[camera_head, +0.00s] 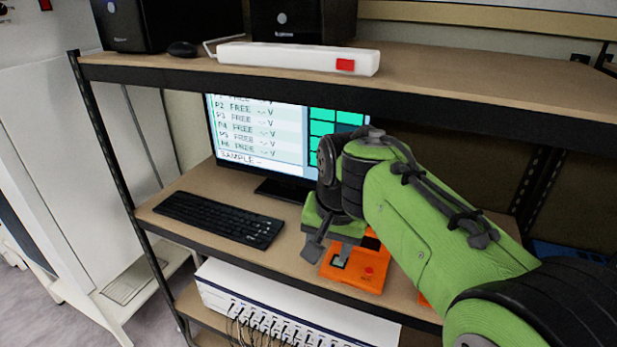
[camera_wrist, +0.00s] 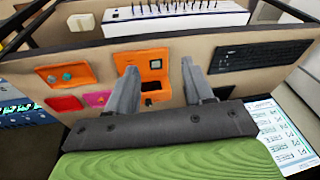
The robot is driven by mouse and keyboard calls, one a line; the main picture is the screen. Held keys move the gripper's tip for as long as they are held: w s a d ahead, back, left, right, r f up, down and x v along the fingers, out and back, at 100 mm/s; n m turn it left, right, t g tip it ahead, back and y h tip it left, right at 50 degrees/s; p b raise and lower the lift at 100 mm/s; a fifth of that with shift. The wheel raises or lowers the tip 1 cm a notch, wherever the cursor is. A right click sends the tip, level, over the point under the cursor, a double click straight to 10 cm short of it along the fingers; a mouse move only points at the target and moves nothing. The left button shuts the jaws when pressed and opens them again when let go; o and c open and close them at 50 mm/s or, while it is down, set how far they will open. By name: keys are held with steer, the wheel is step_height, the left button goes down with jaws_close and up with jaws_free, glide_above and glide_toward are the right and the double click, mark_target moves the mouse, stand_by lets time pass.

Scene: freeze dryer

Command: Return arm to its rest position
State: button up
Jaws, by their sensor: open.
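My green arm reaches in from the right in the head view, over the middle shelf. My gripper (camera_head: 328,250) is at its end, above an orange device (camera_head: 368,275) on that shelf. In the wrist view my gripper (camera_wrist: 160,82) shows two grey fingers spread apart with nothing held between them. The orange device (camera_wrist: 154,63) shows between and beyond the fingers, with a dark opening partly covered by them. I cannot tell from these views whether a finger touches it.
A monitor (camera_head: 262,135) and keyboard (camera_head: 220,218) stand on the middle shelf (camera_head: 182,236). The upper shelf (camera_head: 450,75) holds a power strip (camera_head: 298,58) and black boxes, close above my arm. A white multi-port unit (camera_head: 290,310) sits below. Other coloured modules (camera_wrist: 66,75) lie beside the device.

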steer(key=s+d+f+n+t, duration=0.1)
steer(key=s+d, duration=0.3)
steer(key=s, duration=0.6)
steer(key=s+d+f+n+t, duration=0.1)
steer(key=s+d+f+n, duration=0.1)
steer(key=s, duration=0.8)
steer(key=shift+s+d+f+n+t+h, duration=0.35)
steer(key=shift+d+f, duration=0.25)
steer(key=shift+d, duration=0.4)
steer(key=shift+s, duration=0.1)
